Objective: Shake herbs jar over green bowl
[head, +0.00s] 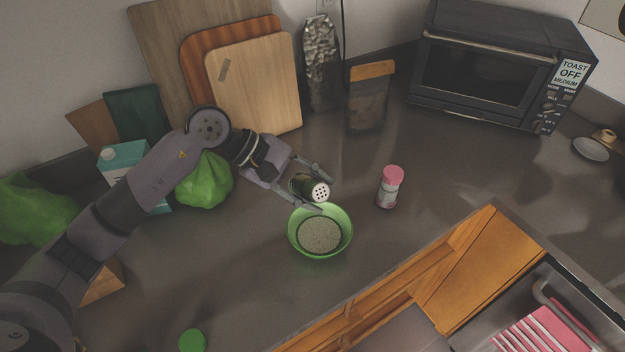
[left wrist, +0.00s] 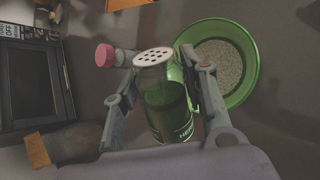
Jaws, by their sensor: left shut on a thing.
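The herbs jar (head: 309,187) has a white perforated top and green contents. My left gripper (head: 314,188) is shut on it, with a finger on each side. The jar is tilted, its holed top toward the lower right, close above the back rim of the green bowl. In the left wrist view the herbs jar (left wrist: 165,100) sits between the fingers of the left gripper (left wrist: 158,88). The green bowl (head: 294,234) stands upright on the counter and holds pale grains; it also shows in the left wrist view (left wrist: 254,75). My right gripper is not in view.
A pink-capped shaker (head: 390,188) stands right of the bowl. A toaster oven (head: 500,65), a brown pouch (head: 369,98) and cutting boards (head: 255,85) line the back. A green cap-like disc (head: 192,341) is at the front left. An open drawer (head: 480,260) is at the lower right.

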